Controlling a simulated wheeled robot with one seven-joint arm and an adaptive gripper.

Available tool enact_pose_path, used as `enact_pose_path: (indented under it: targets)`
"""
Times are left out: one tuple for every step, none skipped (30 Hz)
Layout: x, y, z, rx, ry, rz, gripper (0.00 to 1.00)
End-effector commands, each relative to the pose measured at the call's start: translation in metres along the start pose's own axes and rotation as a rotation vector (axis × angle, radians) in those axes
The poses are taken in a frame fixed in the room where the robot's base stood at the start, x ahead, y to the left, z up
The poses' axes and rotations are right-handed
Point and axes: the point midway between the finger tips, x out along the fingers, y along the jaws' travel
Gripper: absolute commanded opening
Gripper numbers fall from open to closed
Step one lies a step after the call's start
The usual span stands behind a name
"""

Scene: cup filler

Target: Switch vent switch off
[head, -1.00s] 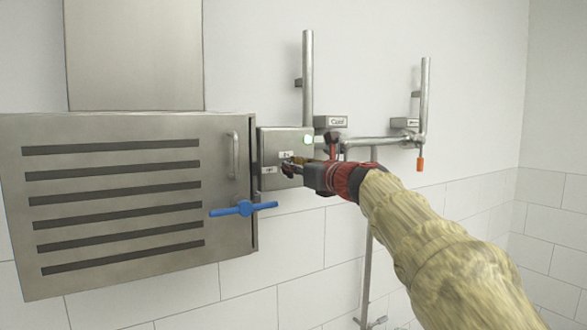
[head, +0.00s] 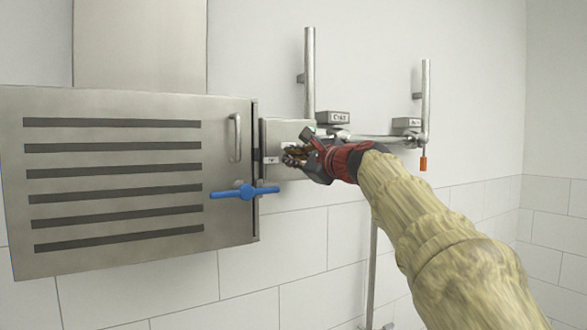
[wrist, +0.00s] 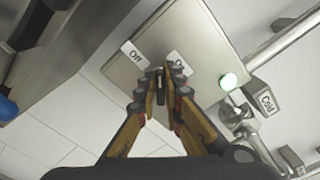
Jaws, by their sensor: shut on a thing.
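The vent switch (wrist: 160,77) is a small dark lever on a grey metal box (wrist: 196,28), with an "Off" label on its left and an "On" label on its right in the wrist view. The box also shows in the head view (head: 275,136). A round green light (wrist: 228,81) is lit on the box. My gripper (wrist: 159,95) is shut on the lever, one finger on each side. I cannot tell which label the lever leans towards.
A slatted metal cabinet (head: 120,215) with a blue handle (head: 245,192) stands close on the left. Pipes and a valve labelled "Cold" (head: 333,118) are close on the right. The tiled wall below is mostly clear.

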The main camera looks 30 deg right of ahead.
Motion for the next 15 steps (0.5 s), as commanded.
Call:
enact_pose_path:
  targets:
    - [0.0006, 0.0041, -0.0028, -0.045, 0.000, 0.001, 0.00]
    - [0.0006, 0.0045, -0.0029, -0.074, 0.000, 0.001, 0.00]
    - [0.0006, 0.0049, -0.0028, -0.112, -0.001, 0.001, 0.00]
    - [0.0006, 0.0054, -0.0030, -0.140, 0.000, 0.001, 0.00]
    - [0.0006, 0.0058, -0.0032, -0.169, 0.000, 0.001, 0.00]
    - [0.0005, 0.0059, -0.0029, -0.207, -0.001, 0.000, 0.00]
    - [0.0004, 0.0060, -0.0029, -0.234, -0.001, 0.000, 0.00]
    - [0.0005, 0.0065, -0.0032, -0.263, 0.000, 0.000, 0.00]
    - [0.0007, 0.0070, -0.0034, -0.299, 0.000, 0.001, 0.00]
    - [0.0007, 0.0071, -0.0033, -0.325, -0.001, 0.000, 0.00]
    - [0.0007, 0.0073, -0.0033, -0.352, -0.001, 0.001, 0.00]
    - [0.0007, 0.0079, -0.0036, -0.386, 0.000, 0.001, 0.00]
    - [0.0007, 0.0082, -0.0036, -0.410, -0.001, 0.002, 0.00]
    - [0.0006, 0.0084, -0.0035, -0.433, -0.001, 0.002, 0.00]
    - [0.0005, 0.0084, -0.0034, -0.463, -0.001, 0.001, 0.00]
